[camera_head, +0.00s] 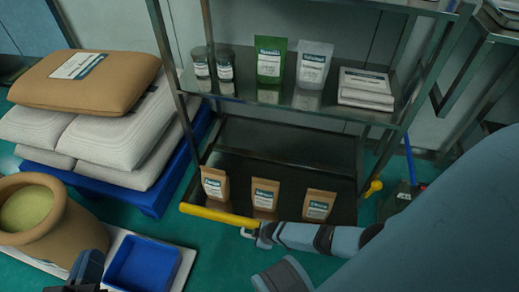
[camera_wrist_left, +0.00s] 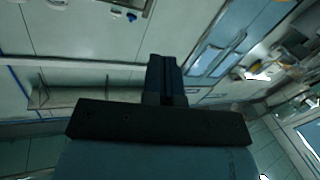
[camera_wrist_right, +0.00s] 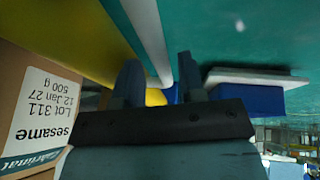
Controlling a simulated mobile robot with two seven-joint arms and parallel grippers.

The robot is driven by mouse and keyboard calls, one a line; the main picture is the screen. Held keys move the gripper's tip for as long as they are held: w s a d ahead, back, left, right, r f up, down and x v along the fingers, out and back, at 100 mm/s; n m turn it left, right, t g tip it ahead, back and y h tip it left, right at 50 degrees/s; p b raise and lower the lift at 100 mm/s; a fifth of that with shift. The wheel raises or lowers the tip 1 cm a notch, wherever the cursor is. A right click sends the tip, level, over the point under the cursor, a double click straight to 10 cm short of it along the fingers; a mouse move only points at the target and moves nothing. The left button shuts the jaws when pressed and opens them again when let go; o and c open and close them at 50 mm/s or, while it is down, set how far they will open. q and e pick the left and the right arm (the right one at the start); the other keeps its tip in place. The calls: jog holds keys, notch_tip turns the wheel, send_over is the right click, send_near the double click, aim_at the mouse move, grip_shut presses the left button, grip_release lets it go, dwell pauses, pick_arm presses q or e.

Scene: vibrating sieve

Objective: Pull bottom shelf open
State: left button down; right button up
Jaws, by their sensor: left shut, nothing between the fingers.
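The bottom shelf (camera_head: 335,160) of the metal rack carries three brown packets, and a yellow handle bar (camera_head: 215,215) runs along its front. My right gripper (camera_head: 258,236) is at this bar; my arm hides the bar's continuation to the right. In the right wrist view my right gripper's fingers (camera_wrist_right: 160,88) stand apart, with yellow (camera_wrist_right: 154,98) showing between them. The bar (camera_wrist_right: 80,35) also passes at upper left, but whether the fingers grip it is unclear. My left gripper (camera_head: 90,268) is low at the left, away from the shelf; it is shut and empty in its wrist view (camera_wrist_left: 166,80).
Stacked sacks (camera_head: 105,125) on a blue pallet (camera_head: 150,200) stand left of the rack. A large brown pot (camera_head: 75,235) and a blue tray (camera_head: 143,265) are at lower left. The upper shelf (camera_head: 300,98) holds jars and bags. Green floor lies before the handle.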

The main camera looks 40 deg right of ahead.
pick_arm(q)
notch_tip(320, 180, up, 9)
jog(key=t+p, duration=0.3)
jog(key=p, duration=0.3)
jog(key=f+p, duration=0.1)
jog(key=a+f+g+y, duration=0.1)
jog(key=f, duration=0.1)
jog(key=a+f+n+y+p, duration=0.1)
jog(key=f, duration=0.1)
jog(key=shift+a+f+g+p, duration=0.1)
jog(key=shift+a+g+p, duration=0.05)
jog(key=shift+g+p, duration=0.15)
pick_arm(e)
jog(key=v, duration=1.3)
jog(key=shift+s+r, duration=0.15)
jog(key=shift+r, duration=0.2)
